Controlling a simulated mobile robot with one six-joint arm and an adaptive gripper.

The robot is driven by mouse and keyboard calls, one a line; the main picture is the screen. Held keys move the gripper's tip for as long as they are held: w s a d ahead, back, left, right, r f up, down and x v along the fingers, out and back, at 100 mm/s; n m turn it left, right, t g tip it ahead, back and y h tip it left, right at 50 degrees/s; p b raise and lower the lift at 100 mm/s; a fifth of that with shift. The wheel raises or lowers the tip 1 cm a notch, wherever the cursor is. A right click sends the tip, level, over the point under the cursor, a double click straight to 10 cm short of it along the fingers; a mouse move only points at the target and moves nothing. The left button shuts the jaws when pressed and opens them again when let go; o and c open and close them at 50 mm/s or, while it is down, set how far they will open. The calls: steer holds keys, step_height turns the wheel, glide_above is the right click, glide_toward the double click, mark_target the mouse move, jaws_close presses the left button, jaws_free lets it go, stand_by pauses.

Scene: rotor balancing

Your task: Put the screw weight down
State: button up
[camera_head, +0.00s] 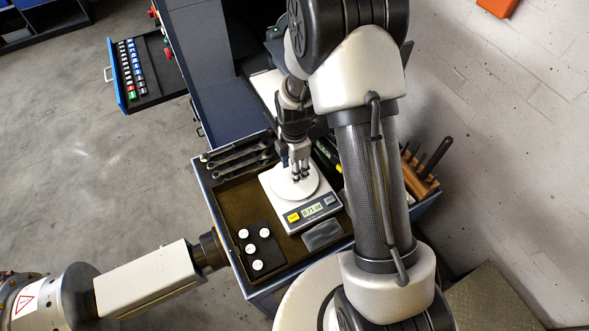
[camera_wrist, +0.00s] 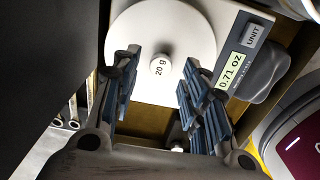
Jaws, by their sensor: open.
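The screw weight (camera_wrist: 160,66), a small white-topped piece marked "20 g", stands on the round white pan (camera_wrist: 192,35) of the scale in the wrist view. My gripper (camera_wrist: 156,88) is open, with its two fingers apart on either side of the weight and not touching it. The scale display (camera_wrist: 231,72) reads 0.71 OZ. In the head view, my gripper (camera_head: 299,170) is right over the scale pan (camera_head: 281,188), and its fingers hide the weight there. The scale (camera_head: 301,213) stands in the open tray.
Several white-topped weights (camera_head: 257,265) sit in a dark holder at the tray's front left. Wrenches (camera_head: 238,158) lie along the tray's back edge. A wooden block with tools (camera_head: 420,171) stands to the right. An open drawer (camera_head: 135,72) holds coloured pieces at the upper left.

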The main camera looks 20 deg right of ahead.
steer(key=s+r+m+t, duration=0.1)
steer(key=s+r+m, duration=0.3)
steer(key=r, duration=0.8)
steer(key=s+r+m+t, duration=0.1)
steer(key=s+r+m, duration=0.35)
steer(key=r, duration=0.85)
steer(key=s+r+m+t, duration=0.1)
steer(key=s+r+m, duration=0.2)
steer(key=s+m, duration=0.3)
steer(key=s+r+m+t, duration=0.1)
steer(key=s+r+m, duration=0.2)
steer(key=s+m, duration=0.2)
steer(key=s, duration=0.2)
steer(key=shift+s+m+t, duration=0.3)
steer(key=shift+s+m, duration=0.05)
step_height(320, 180, down, 16)
steer(key=b, duration=1.6)
steer(key=shift+f, duration=0.25)
steer(key=shift+c, duration=0.2)
